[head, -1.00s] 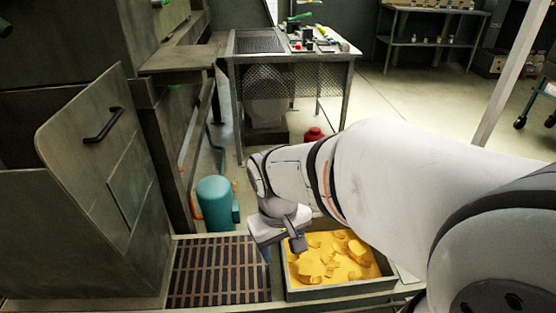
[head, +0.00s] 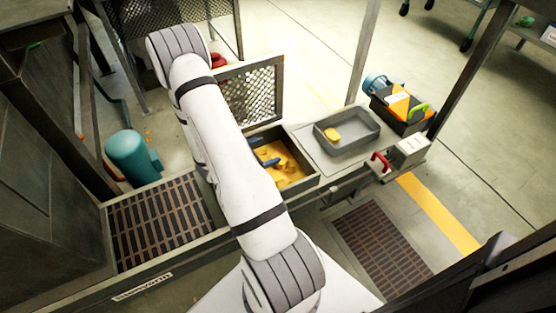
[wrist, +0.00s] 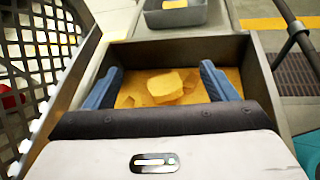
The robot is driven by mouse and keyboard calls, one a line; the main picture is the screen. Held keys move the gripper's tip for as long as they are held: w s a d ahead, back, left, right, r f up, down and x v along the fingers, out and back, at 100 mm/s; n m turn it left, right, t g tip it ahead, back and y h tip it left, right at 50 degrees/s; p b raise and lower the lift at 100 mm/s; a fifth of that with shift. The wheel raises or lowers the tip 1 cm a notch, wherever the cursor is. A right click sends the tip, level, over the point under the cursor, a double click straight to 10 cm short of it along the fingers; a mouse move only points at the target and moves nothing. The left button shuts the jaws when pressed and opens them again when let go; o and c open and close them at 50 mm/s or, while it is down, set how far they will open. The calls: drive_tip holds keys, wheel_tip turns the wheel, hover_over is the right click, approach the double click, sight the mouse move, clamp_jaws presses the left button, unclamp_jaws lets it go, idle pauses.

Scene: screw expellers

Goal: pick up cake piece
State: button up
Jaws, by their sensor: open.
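A chunky yellow cake piece (wrist: 166,86) lies on more yellow cake in a dark-walled bin (wrist: 240,55), between my fingers in the wrist view. My gripper (wrist: 161,70) is open, with one blue finger on each side of this piece and a gap on both sides. I cannot tell how far the fingertips are above the cake. In the head view the bin (head: 316,182) sits right of my white arm, with yellow cake (head: 291,172) inside. One blue finger of my gripper (head: 267,160) shows over it; the rest is hidden behind the arm.
A grey tray (head: 362,142) holding one yellow piece (head: 332,134) stands right of the bin. A mesh panel (head: 250,95) rises behind the bin. An orange and black toolbox (head: 402,108) and a red handle (head: 380,160) are farther right. A slatted grate (head: 150,225) lies left.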

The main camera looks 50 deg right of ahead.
sight(284, 160)
drive_tip(key=f+n, duration=0.1)
drive_tip(key=f, duration=0.1)
drive_tip(key=f+n+t, duration=0.1)
drive_tip(key=f, duration=0.1)
drive_tip(key=d+f+n+t, duration=0.1)
drive_tip(key=f, duration=0.2)
drive_tip(key=shift+w+f, duration=0.1)
drive_tip(key=shift+w, duration=0.1)
drive_tip(key=x, duration=0.2)
drive_tip(key=b+x, duration=0.1)
drive_tip(key=x, duration=0.2)
drive_tip(key=b+x, duration=0.1)
drive_tip(key=x, duration=0.1)
drive_tip(key=shift+s+d+f, duration=0.15)
drive_tip(key=shift+s+f, duration=0.1)
drive_tip(key=shift+f, duration=0.1)
drive_tip(key=shift+c, duration=0.3)
drive_tip(key=c, duration=1)
